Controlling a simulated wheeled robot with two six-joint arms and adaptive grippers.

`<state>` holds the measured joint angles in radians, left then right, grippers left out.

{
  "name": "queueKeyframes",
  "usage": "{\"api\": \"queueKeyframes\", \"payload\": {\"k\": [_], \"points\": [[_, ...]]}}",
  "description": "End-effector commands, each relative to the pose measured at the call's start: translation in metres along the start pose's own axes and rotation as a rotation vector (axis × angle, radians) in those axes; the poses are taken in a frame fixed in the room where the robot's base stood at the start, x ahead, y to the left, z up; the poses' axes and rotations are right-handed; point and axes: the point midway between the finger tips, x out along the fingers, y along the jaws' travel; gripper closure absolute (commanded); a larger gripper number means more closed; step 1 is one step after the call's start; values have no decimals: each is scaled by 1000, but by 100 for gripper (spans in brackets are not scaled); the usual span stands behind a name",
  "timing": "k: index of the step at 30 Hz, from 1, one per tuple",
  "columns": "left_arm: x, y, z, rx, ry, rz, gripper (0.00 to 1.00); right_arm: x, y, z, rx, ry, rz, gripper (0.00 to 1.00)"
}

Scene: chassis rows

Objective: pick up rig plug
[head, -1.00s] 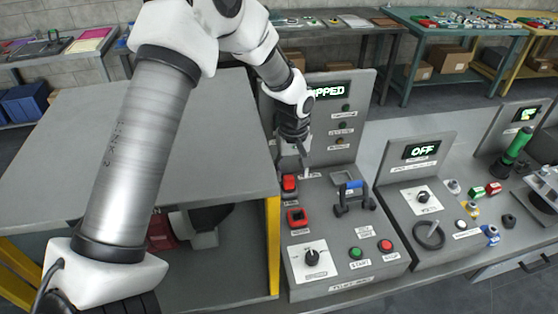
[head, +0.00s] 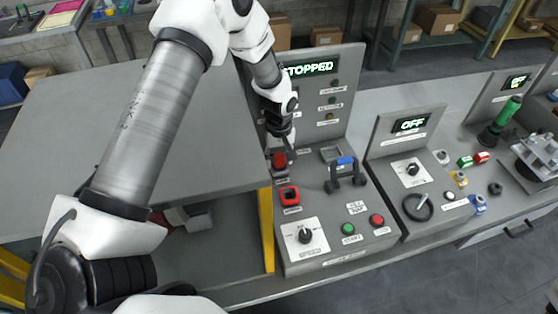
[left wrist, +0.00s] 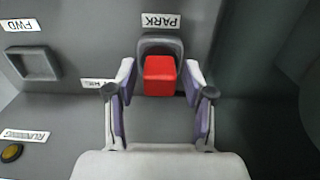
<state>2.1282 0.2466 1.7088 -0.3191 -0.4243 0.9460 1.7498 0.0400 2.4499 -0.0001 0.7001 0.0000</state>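The rig plug looks to be the red block (left wrist: 160,76), seated in a grey holder (left wrist: 160,45) labelled PARK in the left wrist view. In the head view the red block (head: 279,160) is on the console's left side, partly hidden by my left gripper (head: 281,152). In the left wrist view my left gripper (left wrist: 160,88) is open, with one finger on each side of the block and visible gaps between. A red-framed square socket (head: 289,196) lies nearer the console's front. My right gripper is not in view.
The console has a blue-topped handle (head: 345,172), a rotary knob (head: 305,236), a green button (head: 348,229) and a red button (head: 376,220). Its upright panel shows STOPPED (head: 311,69). A grey table (head: 120,130) stands close on the left. A second console reads OFF (head: 410,124).

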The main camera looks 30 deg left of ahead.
Motion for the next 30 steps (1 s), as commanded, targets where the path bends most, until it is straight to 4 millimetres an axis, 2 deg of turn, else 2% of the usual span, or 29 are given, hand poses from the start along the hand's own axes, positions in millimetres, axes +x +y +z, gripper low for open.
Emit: {"api": "queueKeyframes", "payload": {"k": [1, 3, 16, 20, 25, 30], "points": [[0, 0, 0, 0, 0, 0, 75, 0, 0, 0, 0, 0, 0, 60], [0, 0, 0, 0, 0, 0, 100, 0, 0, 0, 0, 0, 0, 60], [-3, 0, 0, 0, 0, 0, 100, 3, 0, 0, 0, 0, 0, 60], [-12, 0, 0, -1, 1, 2, 100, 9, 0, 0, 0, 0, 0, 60], [-35, 1, -1, -1, 2, 3, 100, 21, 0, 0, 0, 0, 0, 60], [-36, 9, 37, 5, 2, -2, 100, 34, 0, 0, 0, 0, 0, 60]]}}
